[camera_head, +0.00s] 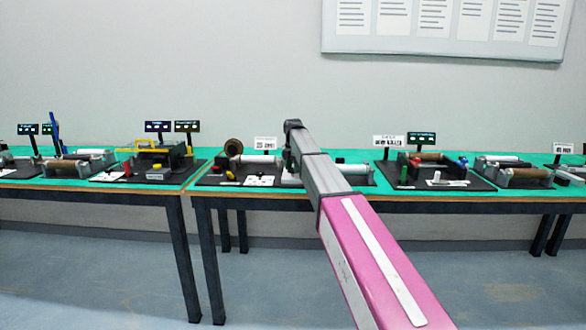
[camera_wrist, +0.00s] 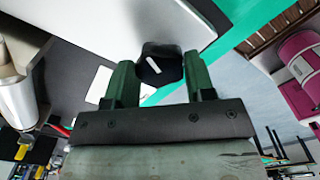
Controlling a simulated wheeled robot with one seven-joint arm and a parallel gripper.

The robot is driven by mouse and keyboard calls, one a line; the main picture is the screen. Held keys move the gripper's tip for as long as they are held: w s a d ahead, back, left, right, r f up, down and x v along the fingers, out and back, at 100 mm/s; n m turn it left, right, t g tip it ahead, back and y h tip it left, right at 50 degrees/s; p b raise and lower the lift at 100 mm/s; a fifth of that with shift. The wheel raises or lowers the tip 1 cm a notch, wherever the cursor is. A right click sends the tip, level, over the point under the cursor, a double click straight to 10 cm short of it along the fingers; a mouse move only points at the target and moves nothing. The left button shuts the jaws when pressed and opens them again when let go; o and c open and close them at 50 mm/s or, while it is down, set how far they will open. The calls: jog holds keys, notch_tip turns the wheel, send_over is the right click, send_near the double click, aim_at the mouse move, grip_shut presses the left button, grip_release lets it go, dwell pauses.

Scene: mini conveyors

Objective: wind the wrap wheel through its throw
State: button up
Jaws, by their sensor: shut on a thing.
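A small black knob with a white index mark, apparently the wrap wheel (camera_wrist: 160,62), shows in the wrist view, beside a pale grey housing. My gripper (camera_wrist: 158,78) has its two green fingers on either side of the knob and is shut on it. The white mark slants up to the left. In the head view my arm reaches to the middle of the table, and its end hides the gripper and the wheel there.
In the wrist view, a pale grey housing (camera_wrist: 100,18) fills the upper left and a metal roller (camera_wrist: 18,100) lies at the left. In the head view, several small conveyor stations with rollers stand on the teal tabletop (camera_head: 205,153), left and right of my arm.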

jog(key=n, duration=0.4)
jog(key=shift+n, duration=0.4)
dwell(0.4)
jog(key=o, duration=0.9)
notch_tip(320, 180, up, 11)
jog(key=shift+f, duration=0.1)
